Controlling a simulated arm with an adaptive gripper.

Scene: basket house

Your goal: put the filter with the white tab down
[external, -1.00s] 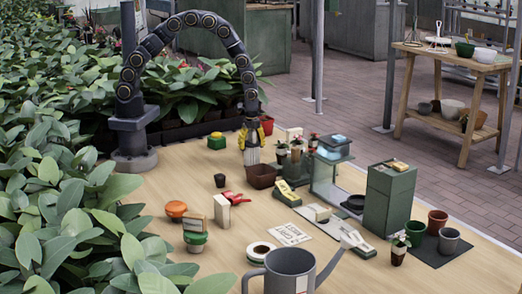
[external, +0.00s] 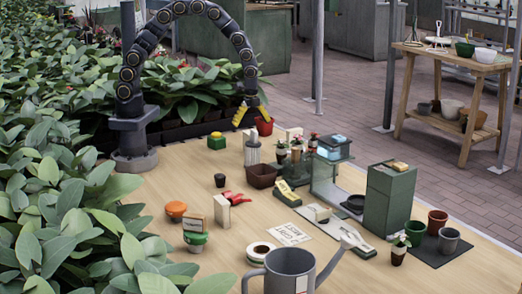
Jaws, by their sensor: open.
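A pale grey ribbed cylinder, which looks like the filter (external: 253,152), stands upright on the wooden table near its far side. It is just behind a brown square pot. A white tab on it is too small to make out. My gripper (external: 249,118) is above the cylinder, pointing down, with its yellow fingers spread. It is open and empty, clear of the cylinder's top.
The brown pot (external: 262,175) and small potted plants (external: 297,150) stand close to the cylinder. A red pot (external: 264,126) is behind my gripper. Bare table (external: 165,180) lies at left.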

